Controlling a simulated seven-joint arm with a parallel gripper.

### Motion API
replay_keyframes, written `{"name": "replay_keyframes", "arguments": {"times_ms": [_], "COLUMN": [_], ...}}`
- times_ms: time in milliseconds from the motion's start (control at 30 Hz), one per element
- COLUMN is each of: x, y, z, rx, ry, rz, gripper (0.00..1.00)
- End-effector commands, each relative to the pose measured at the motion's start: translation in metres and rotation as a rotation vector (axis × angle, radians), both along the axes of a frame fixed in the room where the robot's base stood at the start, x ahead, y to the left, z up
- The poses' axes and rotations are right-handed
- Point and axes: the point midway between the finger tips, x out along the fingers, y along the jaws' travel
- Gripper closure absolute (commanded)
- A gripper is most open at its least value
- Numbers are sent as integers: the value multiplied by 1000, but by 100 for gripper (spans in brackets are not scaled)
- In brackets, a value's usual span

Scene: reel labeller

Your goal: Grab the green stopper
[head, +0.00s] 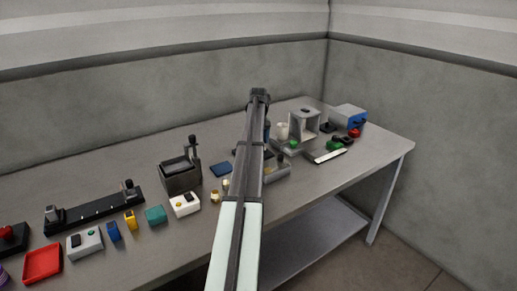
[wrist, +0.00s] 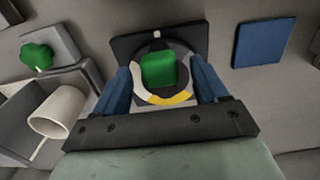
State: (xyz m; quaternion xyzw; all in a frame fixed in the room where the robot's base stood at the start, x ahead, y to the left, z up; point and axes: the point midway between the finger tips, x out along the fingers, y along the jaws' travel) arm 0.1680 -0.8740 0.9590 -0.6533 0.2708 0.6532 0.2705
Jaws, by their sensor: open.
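The green stopper (wrist: 158,70), a rounded square block, shows in the wrist view inside a round ring (wrist: 176,97) with white, yellow and dark parts. The ring is on a dark plate (wrist: 124,48). My gripper (wrist: 160,66) is open, with one blue finger on each side of the ring and stopper and a gap around the stopper. I cannot tell how far the fingertips are above the plate. In the head view my arm hides the stopper and most of the gripper.
In the wrist view a green knob (wrist: 37,57) on a grey block and a whitish cup (wrist: 57,112) stand at left. A flat blue pad (wrist: 262,43) lies at right. In the head view a grey frame (head: 304,122) stands right of my arm.

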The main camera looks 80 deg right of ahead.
Motion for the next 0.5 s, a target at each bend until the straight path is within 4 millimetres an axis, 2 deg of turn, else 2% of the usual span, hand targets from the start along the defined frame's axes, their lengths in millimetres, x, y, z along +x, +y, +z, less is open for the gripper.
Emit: {"name": "replay_keyframes", "arguments": {"times_ms": [33,133,367,500], "x": [0,0,0,0], "y": [1,0,0,0], "z": [-9,-18,-20,-20], "rx": [1,1,0,0], "ry": [0,0,0,0], "rz": [0,0,0,0], "gripper": [28,28,28,38]}}
